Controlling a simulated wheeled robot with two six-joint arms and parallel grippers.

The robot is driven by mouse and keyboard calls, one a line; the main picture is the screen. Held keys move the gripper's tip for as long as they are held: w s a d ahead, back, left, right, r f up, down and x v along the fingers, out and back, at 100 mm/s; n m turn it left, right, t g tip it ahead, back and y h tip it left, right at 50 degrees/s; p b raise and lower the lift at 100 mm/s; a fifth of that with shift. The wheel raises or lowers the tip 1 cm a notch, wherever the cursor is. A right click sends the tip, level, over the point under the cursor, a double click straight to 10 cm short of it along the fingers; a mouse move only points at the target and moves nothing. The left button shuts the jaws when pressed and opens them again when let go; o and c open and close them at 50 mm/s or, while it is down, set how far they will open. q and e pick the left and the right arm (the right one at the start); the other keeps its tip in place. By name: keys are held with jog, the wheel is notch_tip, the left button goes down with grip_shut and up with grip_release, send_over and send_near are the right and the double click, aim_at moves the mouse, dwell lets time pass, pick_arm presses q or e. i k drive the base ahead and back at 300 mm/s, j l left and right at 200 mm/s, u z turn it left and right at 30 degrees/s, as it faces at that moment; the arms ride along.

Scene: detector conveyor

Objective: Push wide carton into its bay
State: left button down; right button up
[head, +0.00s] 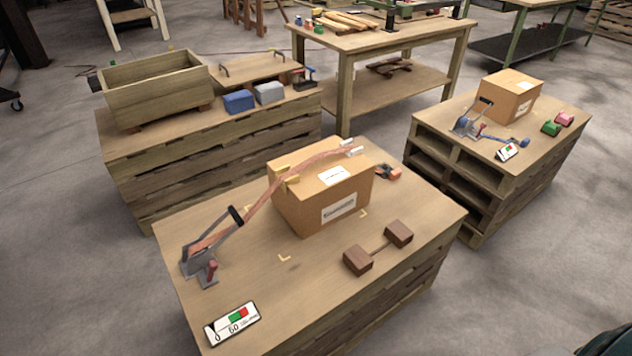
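The wide carton (318,212), a brown box with white labels, stands upright on the near pallet-stack top (225,285). A reddish strap (262,196) lies across its top, running from a grey metal ratchet (201,262) at the left to light clips at the carton's far right. Small yellow corner marks lie on the wood: one front left (285,257), apart from the carton, and one close to its front face (363,213). Another small mark (249,208) lies left of the carton. Anything behind the carton is hidden. Neither of my grippers is in view.
A small display (233,323) lies at the front left. An orange-and-black object (388,172) sits behind right. Another stack (465,165) holds a smaller carton (510,95); a wooden crate (155,88) stands at the back left.

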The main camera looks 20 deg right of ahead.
aim_at(334, 187)
jog(key=l+u, duration=0.4)
jog(key=l, duration=1.15)
jog(key=i, duration=0.05)
